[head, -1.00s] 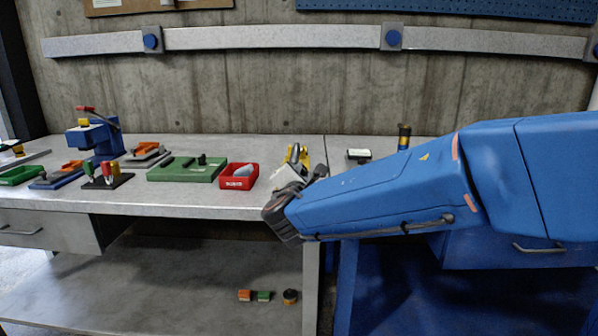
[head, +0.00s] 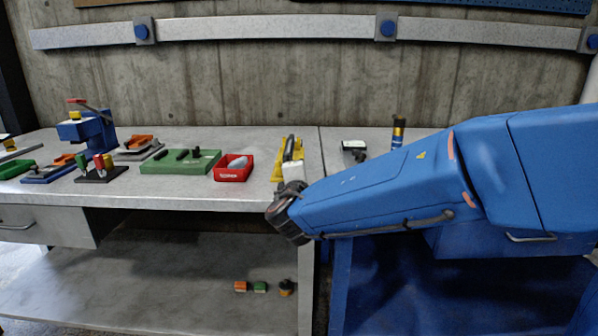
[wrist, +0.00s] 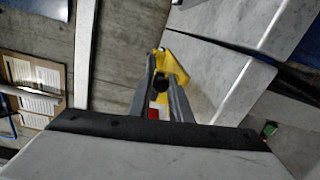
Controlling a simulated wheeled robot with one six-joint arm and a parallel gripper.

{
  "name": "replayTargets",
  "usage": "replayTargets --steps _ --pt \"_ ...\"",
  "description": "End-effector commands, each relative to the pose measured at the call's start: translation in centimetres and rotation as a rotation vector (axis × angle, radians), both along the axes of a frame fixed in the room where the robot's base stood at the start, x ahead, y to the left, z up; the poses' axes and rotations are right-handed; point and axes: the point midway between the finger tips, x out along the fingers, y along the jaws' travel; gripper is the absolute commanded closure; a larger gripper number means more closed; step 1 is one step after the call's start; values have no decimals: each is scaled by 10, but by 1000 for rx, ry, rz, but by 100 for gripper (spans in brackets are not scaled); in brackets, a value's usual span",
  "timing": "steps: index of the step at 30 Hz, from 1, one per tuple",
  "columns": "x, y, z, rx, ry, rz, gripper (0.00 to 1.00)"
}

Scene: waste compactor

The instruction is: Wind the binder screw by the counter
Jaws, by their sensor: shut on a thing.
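A yellow binder (head: 278,172) stands on the bench at the middle of the head view; part of it also shows beyond my fingertips in the wrist view (wrist: 174,62). My gripper (head: 291,142) reaches over it. In the wrist view my gripper's grey fingers (wrist: 160,76) are shut on a small dark knob (wrist: 160,84), which seems to be the binder screw. The fingers hide much of it. The counter seems to be the small dark box with a pale display (head: 354,146), right of the binder. Its reading is too small to make out.
A red bin (head: 233,176) and a green board (head: 160,166) stand left of the binder. A blue press (head: 88,130) is farther left. A dark cylinder with a yellow band (head: 398,131) stands to the right. Several small parts lie on the lower shelf.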

Motion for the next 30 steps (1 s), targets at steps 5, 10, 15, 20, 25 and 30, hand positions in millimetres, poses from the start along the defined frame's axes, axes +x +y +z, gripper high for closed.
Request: replayTargets --steps 5,10,15,20,25,30 --pt "0 0 -4 3 5 0 100" --pt "0 0 -4 2 6 0 100" --pt "0 0 -3 2 5 0 65" --pt "0 0 -2 3 3 0 65" --pt "-3 0 -1 3 2 1 65" --pt "-21 2 1 3 0 3 65"
